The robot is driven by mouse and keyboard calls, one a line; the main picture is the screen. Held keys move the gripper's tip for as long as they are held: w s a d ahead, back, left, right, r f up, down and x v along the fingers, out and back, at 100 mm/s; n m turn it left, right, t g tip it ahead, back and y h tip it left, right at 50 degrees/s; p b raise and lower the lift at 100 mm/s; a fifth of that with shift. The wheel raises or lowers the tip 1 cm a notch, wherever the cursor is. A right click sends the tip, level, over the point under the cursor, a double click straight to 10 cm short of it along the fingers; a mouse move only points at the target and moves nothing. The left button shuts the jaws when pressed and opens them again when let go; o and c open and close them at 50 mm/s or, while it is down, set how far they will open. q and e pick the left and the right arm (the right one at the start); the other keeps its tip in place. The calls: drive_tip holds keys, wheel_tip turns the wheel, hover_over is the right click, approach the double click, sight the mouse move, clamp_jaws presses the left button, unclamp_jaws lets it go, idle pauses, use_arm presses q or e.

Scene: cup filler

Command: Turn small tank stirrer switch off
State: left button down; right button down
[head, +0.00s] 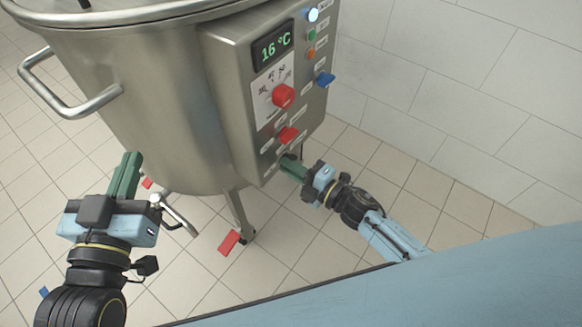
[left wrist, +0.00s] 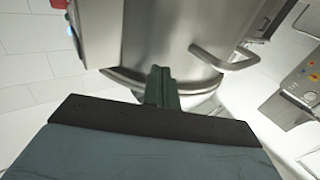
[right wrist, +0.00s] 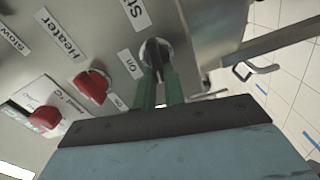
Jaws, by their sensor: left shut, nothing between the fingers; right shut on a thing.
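The steel tank (head: 150,100) stands in front of me, with a control box (head: 228,70) on its right side. My right gripper (head: 287,164) is at the box's lower edge. In the right wrist view its green fingers (right wrist: 158,80) are closed on a dark switch with a silver ring (right wrist: 148,45). The label beside the switch starts with "St", and an "On" label is close by; the fingers hide part of the switch. My left gripper (head: 130,160) is shut and empty, in front of the tank's lower left.
A handle (head: 70,90) sticks out at left.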

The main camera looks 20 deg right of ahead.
use_arm(q)
drive_tip(key=shift+s+d+r+t+h+b, duration=0.15)
drive_tip(key=shift+r+t+h, duration=0.1)
drive_tip(key=shift+r+t, duration=0.45)
drive_tip(key=shift+s+d+r+t+h+b, duration=0.15)
drive_tip(key=shift+r+t+h, duration=0.2)
drive_tip(key=shift+r, duration=0.65)
use_arm(e)
drive_tip(key=shift+f+n, duration=0.2)
drive_tip(key=shift+n, duration=1)
drive_tip(key=c, duration=1.5)
unclamp_jaws()
